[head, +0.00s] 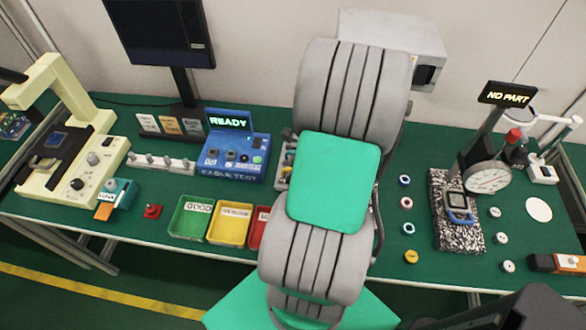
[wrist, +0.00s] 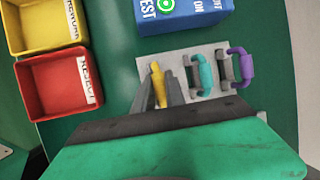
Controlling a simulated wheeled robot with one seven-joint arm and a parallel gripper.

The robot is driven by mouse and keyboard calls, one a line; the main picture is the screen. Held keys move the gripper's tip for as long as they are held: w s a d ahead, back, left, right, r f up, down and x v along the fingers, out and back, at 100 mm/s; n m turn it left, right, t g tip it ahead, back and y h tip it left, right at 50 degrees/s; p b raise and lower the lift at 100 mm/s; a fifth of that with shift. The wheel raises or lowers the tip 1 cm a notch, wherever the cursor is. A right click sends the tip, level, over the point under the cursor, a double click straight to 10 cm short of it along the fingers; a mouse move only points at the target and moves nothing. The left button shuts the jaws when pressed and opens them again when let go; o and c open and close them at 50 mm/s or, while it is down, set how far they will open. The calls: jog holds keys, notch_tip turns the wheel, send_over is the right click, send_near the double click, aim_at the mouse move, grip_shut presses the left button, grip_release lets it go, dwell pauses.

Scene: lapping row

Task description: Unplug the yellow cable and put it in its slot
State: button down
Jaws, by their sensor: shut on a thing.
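In the wrist view my gripper (wrist: 162,92) is shut on the yellow cable (wrist: 156,76), whose yellow body shows between the two grey fingers. The cable is over the left part of a light grey plate (wrist: 146,64); I cannot tell whether it touches the plate. A teal cable (wrist: 205,74) and a purple cable (wrist: 242,66) sit on the plate to its right. The blue cable tester (head: 238,150) reads READY in the head view, and its edge shows in the wrist view (wrist: 185,17). My arm hides the gripper and most of the plate in the head view.
Green (head: 191,216), yellow (head: 230,222) and red (wrist: 60,85) bins stand left of the plate. A white strip with several knobs (head: 161,162) lies left of the tester. A dial gauge (head: 487,178) on a speckled block and several small rings are to the right.

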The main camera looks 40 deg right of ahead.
jog(key=shift+f, duration=0.2)
jog(key=c, duration=1.3)
grip_release()
jog(key=v, duration=0.7)
jog(key=shift+s+r, duration=0.25)
jog(key=shift+r, duration=0.1)
